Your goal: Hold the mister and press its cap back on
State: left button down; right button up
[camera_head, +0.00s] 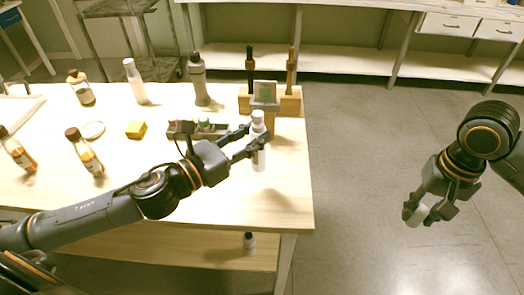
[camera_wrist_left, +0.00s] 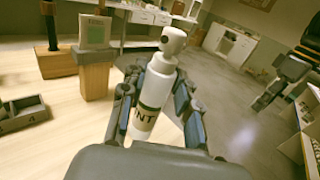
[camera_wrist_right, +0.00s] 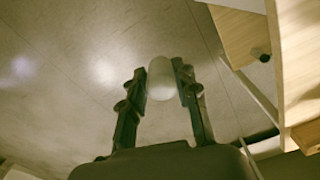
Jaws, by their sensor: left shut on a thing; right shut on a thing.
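The mister (camera_head: 259,158) is a white bottle with dark lettering and a white spray head, near the table's right edge. My left gripper (camera_head: 250,143) is shut around its body; it stands roughly upright there. In the left wrist view the mister (camera_wrist_left: 155,95) sits between both fingers, its spray head bare on top. My right gripper (camera_head: 416,213) is shut on a small whitish cap (camera_head: 418,216), out over the floor to the right of the table. The cap (camera_wrist_right: 161,78) also shows between the fingertips in the right wrist view.
A wooden stand (camera_head: 290,102) with a small screen and dark-handled tools is just behind the mister. A grey compartment tray (camera_head: 184,131) lies left of it. Several bottles, a yellow block (camera_head: 136,129) and a white dish (camera_head: 93,130) occupy the table's left.

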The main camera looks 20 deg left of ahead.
aim_at(254, 158)
pick_arm(q)
jog(key=shift+w+d+f, duration=0.3)
jog(key=shift+w+f, duration=0.15)
jog(key=shift+f, duration=0.2)
jog(key=shift+w+d+f, duration=0.3)
jog(key=shift+w+f, duration=0.1)
jog(key=shift+f, duration=0.2)
jog(key=shift+w+f, duration=0.1)
jog(key=shift+f, duration=0.05)
jog(key=shift+w+d+f+b, duration=0.15)
jog(key=shift+f+b, duration=0.2)
jog(key=shift+f, duration=1.3)
pick_arm(e)
jog(key=shift+f, duration=0.35)
pick_arm(q)
jog(key=shift+f, duration=0.25)
pick_arm(e)
jog(key=shift+f, duration=0.2)
pick_arm(q)
jog(key=c, duration=1)
grip_release()
pick_arm(e)
jog(key=shift+r, duration=0.1)
pick_arm(q)
jog(key=shift+r, duration=0.1)
